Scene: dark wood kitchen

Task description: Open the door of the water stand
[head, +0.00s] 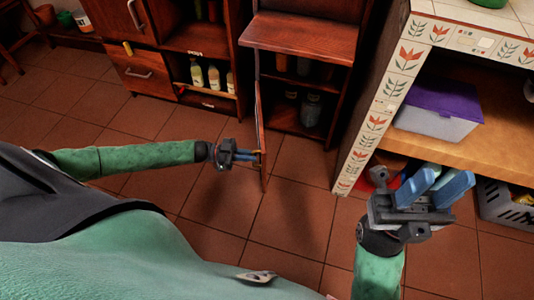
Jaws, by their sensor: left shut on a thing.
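The water stand (300,36) is a dark wood cabinet at the top middle of the head view. Its door (264,140) stands swung out toward me and shows nearly edge-on. Dark bottles or jars show inside the open lower part. My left gripper (256,156) is shut at the door's left face, on what looks like its small handle; the fingers mostly hide the handle. My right gripper (440,186) is at the right, well away from the door. Its two blue fingers are apart with nothing between them.
A tiled counter (368,120) with a wooden shelf stands close at the right, beside my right gripper. A purple-lidded box (440,108) sits on that shelf, with a grey basket (505,206) below. A cabinet with bottles (205,76) is at the left. The tiled floor (115,105) is clear.

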